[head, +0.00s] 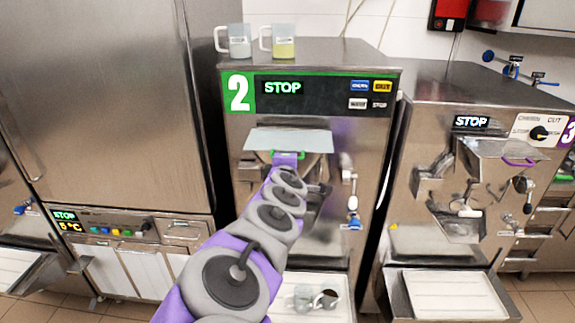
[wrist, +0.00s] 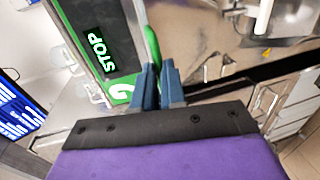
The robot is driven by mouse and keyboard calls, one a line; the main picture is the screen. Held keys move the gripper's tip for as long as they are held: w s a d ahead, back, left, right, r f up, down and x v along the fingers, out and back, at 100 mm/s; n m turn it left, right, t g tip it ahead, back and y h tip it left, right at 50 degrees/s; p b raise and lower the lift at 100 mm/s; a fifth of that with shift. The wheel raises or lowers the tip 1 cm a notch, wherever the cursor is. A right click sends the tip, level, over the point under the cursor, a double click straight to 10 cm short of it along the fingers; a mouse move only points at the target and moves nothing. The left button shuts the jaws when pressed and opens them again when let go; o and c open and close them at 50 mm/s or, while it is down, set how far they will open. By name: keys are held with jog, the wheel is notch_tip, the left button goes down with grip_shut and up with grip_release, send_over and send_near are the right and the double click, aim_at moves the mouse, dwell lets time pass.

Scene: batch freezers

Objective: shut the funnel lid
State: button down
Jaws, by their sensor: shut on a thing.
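The funnel lid (head: 288,139) is a pale metal plate on the front of the freezer marked 2 (head: 312,200), below its STOP display. A green handle (head: 272,153) sits at the lid's lower front edge. My gripper (head: 286,160) reaches up to this handle. In the wrist view the blue fingers (wrist: 157,72) close on the green handle (wrist: 153,46), near its end. My arm and gripper hide much of the funnel below the lid, so I cannot tell how wide the gap under it is.
Two measuring jugs (head: 284,44) and (head: 240,42) stand on top of freezer 2. A lever with a blue tip (head: 353,220) is right of the funnel. Freezer 3 (head: 425,130) stands at right, a steel cabinet (head: 105,100) at left. Cups (head: 304,297) sit on a low tray.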

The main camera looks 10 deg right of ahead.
jog(key=shift+s+d+f+g, duration=0.1)
jog(key=shift+d+f+g, duration=0.1)
jog(key=shift+f, duration=0.3)
jog(key=shift+d+f+g, duration=0.1)
jog(key=shift+d+f, duration=0.05)
jog(key=shift+f, duration=0.4)
jog(key=c, duration=1.3)
grip_release()
jog(key=shift+s, duration=0.1)
jog(key=shift+o, duration=0.5)
jog(key=shift+a, duration=0.3)
jog(key=shift+r, duration=0.25)
jog(key=shift+w+r, duration=0.2)
